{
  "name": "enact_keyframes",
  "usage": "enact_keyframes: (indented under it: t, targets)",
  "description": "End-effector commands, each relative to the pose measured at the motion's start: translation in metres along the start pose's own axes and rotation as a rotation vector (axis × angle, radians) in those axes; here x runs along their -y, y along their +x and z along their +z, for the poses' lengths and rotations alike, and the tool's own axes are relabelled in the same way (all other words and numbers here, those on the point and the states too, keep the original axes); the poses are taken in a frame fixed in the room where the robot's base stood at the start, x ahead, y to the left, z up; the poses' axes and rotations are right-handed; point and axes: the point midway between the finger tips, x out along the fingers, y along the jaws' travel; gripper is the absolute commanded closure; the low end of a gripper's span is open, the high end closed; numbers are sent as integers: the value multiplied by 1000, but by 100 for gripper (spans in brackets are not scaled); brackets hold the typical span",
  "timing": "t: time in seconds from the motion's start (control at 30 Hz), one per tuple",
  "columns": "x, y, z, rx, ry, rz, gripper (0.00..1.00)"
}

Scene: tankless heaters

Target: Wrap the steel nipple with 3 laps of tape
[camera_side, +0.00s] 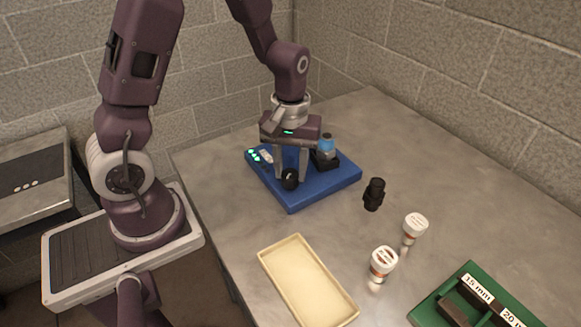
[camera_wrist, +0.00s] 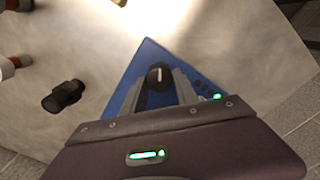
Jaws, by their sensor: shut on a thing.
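My gripper (camera_side: 290,176) points down over a blue base (camera_side: 318,195) on the table. Its fingers are closed on a round black knob (camera_side: 289,181) at the base's front. The knob's white mark shows in the wrist view (camera_wrist: 159,76), between the fingers. Small green lights (camera_side: 254,156) glow at the base's left corner. A light-blue cylinder (camera_side: 326,146) stands in a black holder at the base's right, partly behind my gripper. I cannot make out the steel nipple or any tape on it.
A cream tray (camera_side: 300,280) lies in front, looking empty. A green rack (camera_side: 455,291) with size labels is at the lower right. Block walls bound the back.

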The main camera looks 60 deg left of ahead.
Motion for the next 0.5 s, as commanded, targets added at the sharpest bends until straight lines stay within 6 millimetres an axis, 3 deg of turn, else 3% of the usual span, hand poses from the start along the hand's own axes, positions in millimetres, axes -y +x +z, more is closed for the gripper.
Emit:
enact_keyframes:
  t: [0.2, 0.5]
  targets:
    - [-1, 0, 0, 0, 309, 1, 100]
    - [-1, 0, 0, 0, 341, 0, 100]
